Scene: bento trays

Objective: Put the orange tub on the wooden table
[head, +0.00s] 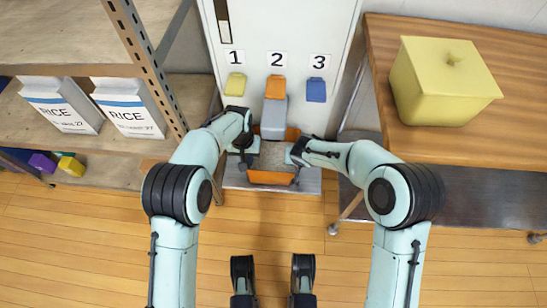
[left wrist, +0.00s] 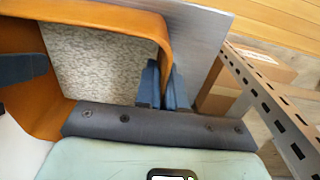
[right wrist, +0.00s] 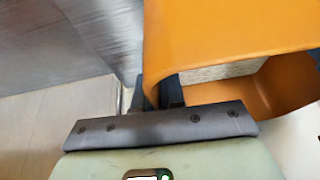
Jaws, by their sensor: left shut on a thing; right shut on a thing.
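The orange tub (head: 272,178) is below the orange number 2 outlet, over a grey metal ledge (head: 308,186); I cannot tell whether it touches the ledge. It holds a pale speckled filling. My left gripper (head: 248,156) is shut on the tub's left wall; in the left wrist view its blue fingers (left wrist: 163,86) pinch the orange rim. My right gripper (head: 296,155) is shut on the right wall, and the tub fills the upper right of the right wrist view (right wrist: 230,30). The wooden table (head: 480,140) stands at the right.
A yellow lidded pot (head: 440,90) stands on the table; the wood in front of and right of it is bare. A white dispenser panel (head: 275,25) with yellow, orange and blue levers is behind the tub. Rice bags (head: 130,108) sit on a left shelf with a perforated metal post (head: 150,70).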

